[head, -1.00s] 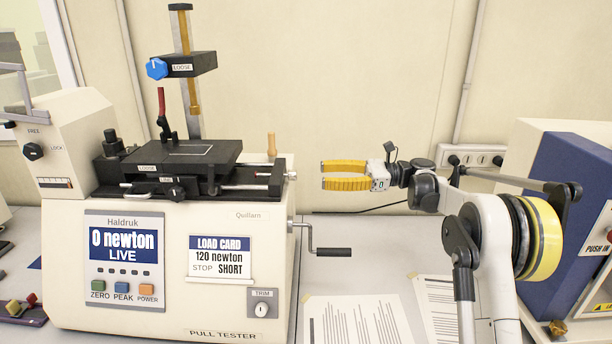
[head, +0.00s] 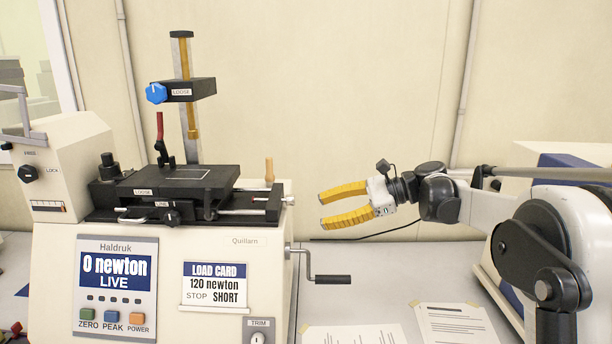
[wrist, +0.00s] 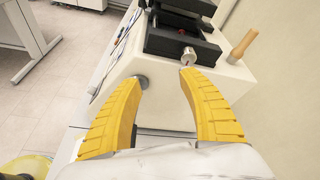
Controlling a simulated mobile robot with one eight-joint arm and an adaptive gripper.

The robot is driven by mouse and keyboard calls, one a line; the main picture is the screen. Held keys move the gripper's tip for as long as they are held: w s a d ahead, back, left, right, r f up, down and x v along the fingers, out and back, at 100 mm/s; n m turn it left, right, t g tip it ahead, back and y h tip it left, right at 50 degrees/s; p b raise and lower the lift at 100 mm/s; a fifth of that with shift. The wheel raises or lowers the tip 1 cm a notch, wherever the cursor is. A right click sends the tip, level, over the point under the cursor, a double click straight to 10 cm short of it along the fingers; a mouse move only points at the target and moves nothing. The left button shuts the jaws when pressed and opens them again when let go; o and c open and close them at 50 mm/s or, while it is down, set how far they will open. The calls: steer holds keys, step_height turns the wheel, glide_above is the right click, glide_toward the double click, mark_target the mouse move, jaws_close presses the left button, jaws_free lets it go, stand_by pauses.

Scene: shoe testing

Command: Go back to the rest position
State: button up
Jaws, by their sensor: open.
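My gripper (head: 342,205) has two yellow ribbed fingers and is open and empty. In the head view it hangs in the air to the right of the pull tester (head: 215,262), above the bench and apart from the machine. The fingers point left and the gripper is slightly tilted. In the wrist view both fingers (wrist: 155,75) are spread, with the side of the pull tester (wrist: 190,85) beyond them. The tester's display (head: 103,271) reads 0 newton, LIVE.
A crank handle (head: 333,279) sticks out of the tester's right side, below my gripper. A wooden peg (head: 269,171) stands at its back right. Printed sheets (head: 458,324) lie on the bench (head: 385,270). A cream and blue machine (head: 560,160) stands at right, partly hidden by my arm.

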steer(key=s+d+f+n+t+h+b, duration=0.1)
steer(key=s+f+n+h+b, duration=0.2)
steer(key=s, duration=0.6)
steer(key=s+d+f+n+t+h, duration=0.1)
steer(key=s+d+f+n+h, duration=0.2)
steer(key=s, duration=0.5)
steer(key=s+d+f+n+t+h+b, duration=0.1)
steer(key=s+d+f+n+h, duration=0.2)
steer(key=s+f, duration=0.3)
steer(key=s+d+f+n+t+h+b, duration=0.2)
steer(key=s+d+f+n+h, duration=0.2)
steer(key=s+f, duration=0.3)
steer(key=s+d+n, duration=0.1)
steer(key=s, duration=0.2)
steer(key=shift+d+h, duration=0.3)
steer(key=shift+d, duration=0.1)
